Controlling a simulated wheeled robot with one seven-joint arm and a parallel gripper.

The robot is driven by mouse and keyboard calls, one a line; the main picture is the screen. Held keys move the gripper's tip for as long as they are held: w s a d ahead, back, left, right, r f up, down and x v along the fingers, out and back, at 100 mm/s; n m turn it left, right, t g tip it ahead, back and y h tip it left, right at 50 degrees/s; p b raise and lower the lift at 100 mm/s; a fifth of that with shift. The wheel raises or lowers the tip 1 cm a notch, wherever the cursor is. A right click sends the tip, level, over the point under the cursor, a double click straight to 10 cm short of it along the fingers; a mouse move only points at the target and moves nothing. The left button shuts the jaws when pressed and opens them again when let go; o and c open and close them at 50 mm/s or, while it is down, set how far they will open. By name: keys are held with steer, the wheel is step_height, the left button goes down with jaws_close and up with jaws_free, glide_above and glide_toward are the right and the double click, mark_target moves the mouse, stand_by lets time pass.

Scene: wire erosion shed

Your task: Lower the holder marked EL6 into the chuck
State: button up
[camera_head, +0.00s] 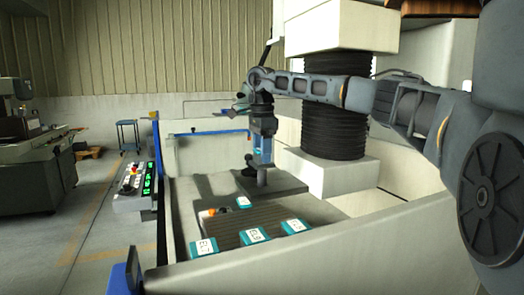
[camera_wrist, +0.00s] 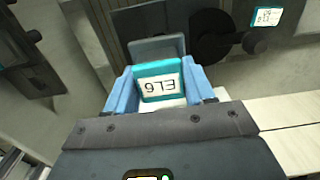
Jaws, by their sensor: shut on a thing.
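My gripper (camera_head: 263,158) is shut on the holder marked EL6 (camera_wrist: 158,84), above the dark plate (camera_head: 285,188) in the machine. In the wrist view the holder's white label with a teal border sits between the two blue fingers, its lettering upside down. A grey post (camera_head: 262,178) shows below the fingers in the head view; I cannot tell whether it touches the plate. A dark round fitting (camera_head: 248,168) stands just left of the gripper, and a dark disc (camera_wrist: 208,36) shows beyond the holder in the wrist view. I cannot tell which part is the chuck.
Several teal-edged labelled blocks, including EL7 (camera_head: 203,247) and a middle one (camera_head: 255,236), line the front of the slatted bed (camera_head: 270,221). Another labelled block (camera_head: 243,202) lies behind them. The black bellows column (camera_head: 335,115) stands to the right. A pale wall (camera_head: 350,248) runs along the front.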

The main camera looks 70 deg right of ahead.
mark_target(262, 168)
steer(key=shift+f+b, duration=0.45)
steer(key=shift+f, duration=0.55)
steer(key=shift+f+b, duration=0.8)
steer(key=shift+f, duration=0.75)
steer(key=shift+f, duration=0.25)
steer(key=o, duration=1.5)
steer(key=shift+c, duration=0.2)
steer(key=shift+r+b, duration=0.7)
steer(key=shift+r, duration=3.2)
